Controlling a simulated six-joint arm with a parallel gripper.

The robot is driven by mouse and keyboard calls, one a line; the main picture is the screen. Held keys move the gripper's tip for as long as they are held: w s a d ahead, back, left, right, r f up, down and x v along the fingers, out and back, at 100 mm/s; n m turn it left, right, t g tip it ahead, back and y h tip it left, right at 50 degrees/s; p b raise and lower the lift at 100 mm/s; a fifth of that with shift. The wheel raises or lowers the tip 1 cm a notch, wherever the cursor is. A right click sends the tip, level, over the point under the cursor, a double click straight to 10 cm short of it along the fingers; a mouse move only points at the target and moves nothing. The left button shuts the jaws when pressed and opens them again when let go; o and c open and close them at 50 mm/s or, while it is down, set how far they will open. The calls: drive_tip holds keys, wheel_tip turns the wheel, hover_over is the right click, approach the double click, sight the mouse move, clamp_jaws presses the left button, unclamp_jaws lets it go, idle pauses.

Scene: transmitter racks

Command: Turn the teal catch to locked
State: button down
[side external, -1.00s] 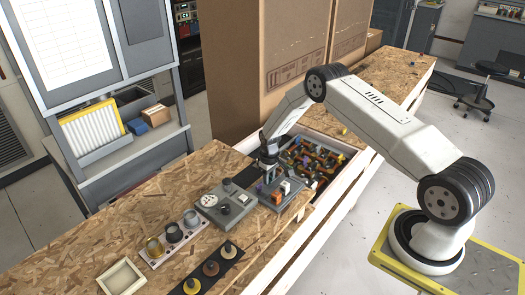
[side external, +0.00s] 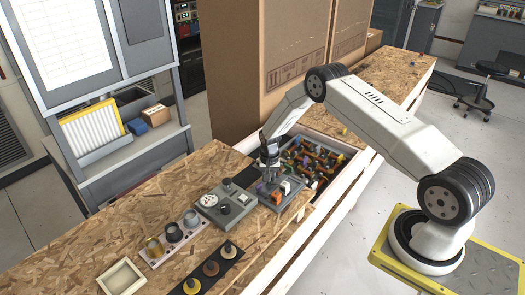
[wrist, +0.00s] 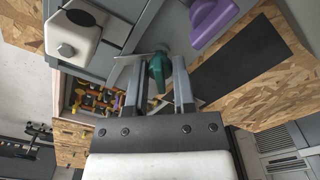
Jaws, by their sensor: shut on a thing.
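The teal catch (wrist: 157,70) shows in the wrist view between the two fingers of my gripper (wrist: 158,68). My gripper is shut on it. In the side view my gripper (side external: 270,174) is low over the grey panel (side external: 295,206), and the teal catch is hidden or too small to make out. I cannot tell from the pictures which mark the catch points to.
A purple catch (wrist: 213,20) and a white catch (wrist: 78,30) stand close on either side. An orange block (side external: 277,197) is on the same panel. A bin of colored parts (side external: 318,160) lies behind. A grey box with knobs (side external: 226,204) is to the left.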

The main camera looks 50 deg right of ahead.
drive_tip(key=m, duration=0.4)
drive_tip(key=shift+m, duration=1.9)
drive_tip(key=shift+c, duration=2.2)
unclamp_jaws()
drive_tip(key=shift+r, duration=0.15)
drive_tip(key=shift+r, duration=3.75)
drive_tip(key=shift+a+r, duration=0.1)
drive_tip(key=shift+r, duration=0.05)
